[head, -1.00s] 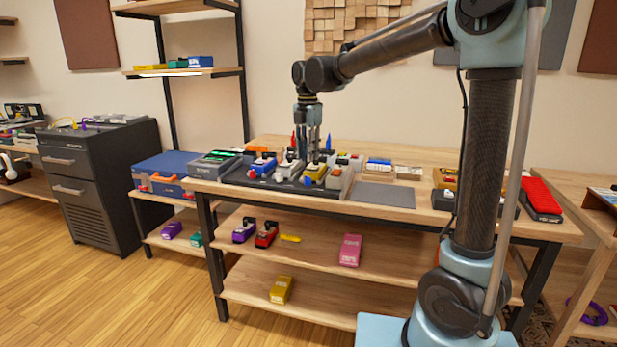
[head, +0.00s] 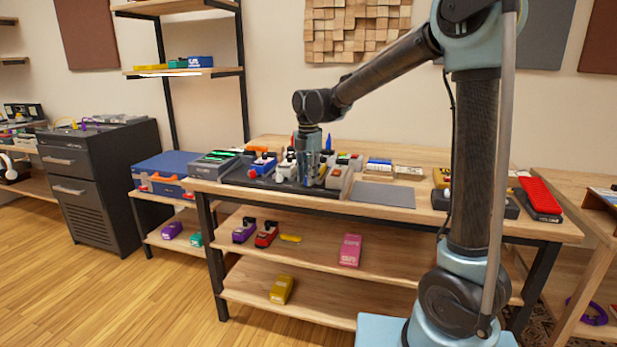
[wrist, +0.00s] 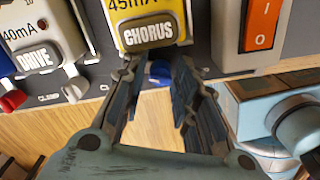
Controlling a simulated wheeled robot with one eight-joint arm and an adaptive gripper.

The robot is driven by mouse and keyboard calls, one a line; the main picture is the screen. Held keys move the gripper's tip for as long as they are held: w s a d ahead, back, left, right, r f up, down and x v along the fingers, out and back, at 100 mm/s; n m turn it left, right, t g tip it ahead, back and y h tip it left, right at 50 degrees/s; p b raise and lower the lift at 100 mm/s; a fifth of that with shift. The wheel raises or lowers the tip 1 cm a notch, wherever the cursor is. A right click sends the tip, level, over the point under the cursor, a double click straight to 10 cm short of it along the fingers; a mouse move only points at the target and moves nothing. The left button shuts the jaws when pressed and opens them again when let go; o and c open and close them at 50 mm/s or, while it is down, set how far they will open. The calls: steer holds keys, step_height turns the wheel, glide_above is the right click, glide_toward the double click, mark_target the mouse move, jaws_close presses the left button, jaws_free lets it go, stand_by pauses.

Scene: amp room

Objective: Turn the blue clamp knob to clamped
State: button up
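The blue clamp knob (wrist: 159,70) shows in the wrist view at the front edge of the dark pedalboard (wrist: 92,72), just below the yellow CHORUS pedal (wrist: 125,12). My gripper (wrist: 154,78) is open, its two fingers pointing at the board with the knob between their tips. I cannot tell whether either finger touches the knob. In the head view my gripper (head: 309,180) is low over the pedalboard (head: 262,181), hiding the yellow pedal and the knob. The knob's setting cannot be read.
The DRIVE pedal (wrist: 35,48), with red and white knobs below it, is left of CHORUS. A grey box with an orange switch (wrist: 262,22) is to the right. A grey mat (head: 384,194) leaves free room on the bench.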

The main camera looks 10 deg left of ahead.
jaws_close()
steer(key=shift+m, duration=0.8)
steer(key=shift+o, duration=1.1)
jaws_free()
steer(key=shift+r, duration=0.1)
step_height(320, 180, up, 10)
